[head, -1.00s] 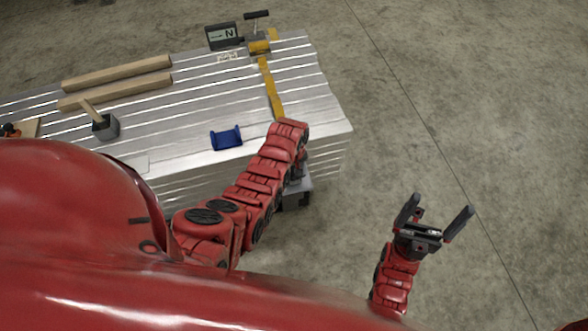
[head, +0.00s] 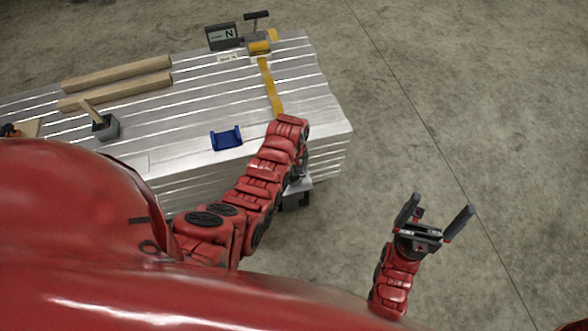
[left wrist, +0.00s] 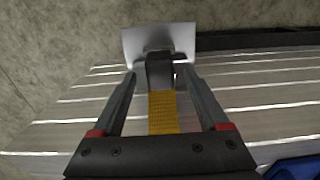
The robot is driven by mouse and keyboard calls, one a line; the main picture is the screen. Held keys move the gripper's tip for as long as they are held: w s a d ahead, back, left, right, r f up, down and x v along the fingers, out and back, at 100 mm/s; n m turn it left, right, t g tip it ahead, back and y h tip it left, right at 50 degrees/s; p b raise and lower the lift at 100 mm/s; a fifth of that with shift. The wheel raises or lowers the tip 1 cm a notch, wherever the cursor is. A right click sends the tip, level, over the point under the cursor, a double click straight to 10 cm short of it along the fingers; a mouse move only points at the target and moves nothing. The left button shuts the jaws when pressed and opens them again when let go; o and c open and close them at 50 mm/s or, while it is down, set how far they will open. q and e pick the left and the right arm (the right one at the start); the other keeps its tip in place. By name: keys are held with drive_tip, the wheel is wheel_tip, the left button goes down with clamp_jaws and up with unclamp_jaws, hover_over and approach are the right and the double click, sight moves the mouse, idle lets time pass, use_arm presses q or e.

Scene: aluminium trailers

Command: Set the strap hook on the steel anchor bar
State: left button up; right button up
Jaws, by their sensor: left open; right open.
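The yellow strap (head: 270,88) runs from the ratchet (head: 258,42) across the ribbed deck to my left arm. In the left wrist view the strap (left wrist: 163,112) ends at a dark grey hook (left wrist: 160,72). My left gripper (left wrist: 159,74) is open, with one finger on each side of the hook; I cannot tell whether they touch it. A light grey plate (left wrist: 140,38) lies just beyond the hook. The anchor bar itself is not clearly visible, and I cannot tell whether the hook sits on it. My right gripper (head: 437,212) is open and empty over the floor.
On the deck (head: 180,113) are a blue corner piece (head: 227,138), two wooden beams (head: 118,72), a mallet (head: 104,122) and a gauge display (head: 223,36) marked N. The concrete floor to the right is clear.

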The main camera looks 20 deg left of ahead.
use_arm(q)
wheel_tip(320, 180, up, 16)
drive_tip(key=p, duration=0.4)
drive_tip(key=shift+f, duration=0.25)
drive_tip(key=shift+w, duration=0.1)
